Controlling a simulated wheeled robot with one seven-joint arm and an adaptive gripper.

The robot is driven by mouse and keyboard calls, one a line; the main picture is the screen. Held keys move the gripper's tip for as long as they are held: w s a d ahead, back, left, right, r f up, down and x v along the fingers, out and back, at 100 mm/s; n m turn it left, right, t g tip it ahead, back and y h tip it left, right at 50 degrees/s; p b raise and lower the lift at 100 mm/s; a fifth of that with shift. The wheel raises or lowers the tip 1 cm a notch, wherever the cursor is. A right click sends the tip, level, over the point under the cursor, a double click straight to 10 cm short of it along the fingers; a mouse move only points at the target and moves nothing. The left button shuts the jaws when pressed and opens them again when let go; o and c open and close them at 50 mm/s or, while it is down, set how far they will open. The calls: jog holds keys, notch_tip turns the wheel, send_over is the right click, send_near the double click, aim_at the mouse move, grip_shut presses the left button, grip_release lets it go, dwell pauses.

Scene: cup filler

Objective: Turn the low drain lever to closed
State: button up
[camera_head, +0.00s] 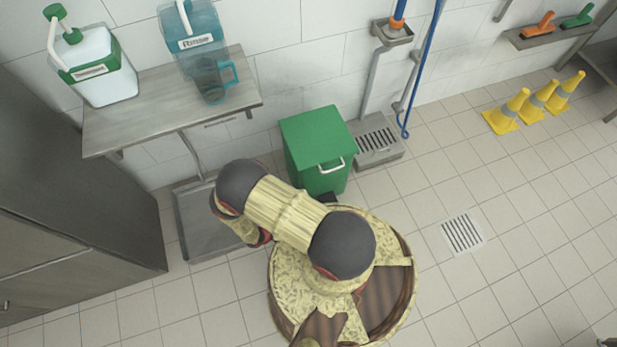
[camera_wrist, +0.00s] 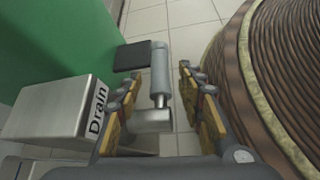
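The low drain lever (camera_wrist: 160,78) shows in the wrist view as a grey cylindrical handle on a short metal piece. Beside it at left is a metal box (camera_wrist: 50,112) labelled "Drain". My gripper (camera_wrist: 161,73) is open, with one finger on each side of the handle. I see gaps between the fingers and the handle, and cannot tell whether either touches lower down. In the head view my arm hides the lever, the Drain box and most of my gripper.
A green bin (camera_head: 318,145) with a black pedal (camera_wrist: 132,56) stands close to the lever. A grey floor tray (camera_head: 188,222) lies left of my arm. A shelf (camera_head: 170,104) holds two jugs and a pitcher. Open tiled floor with a drain grate (camera_head: 462,235) lies right.

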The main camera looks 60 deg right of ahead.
jog(key=v, duration=0.9)
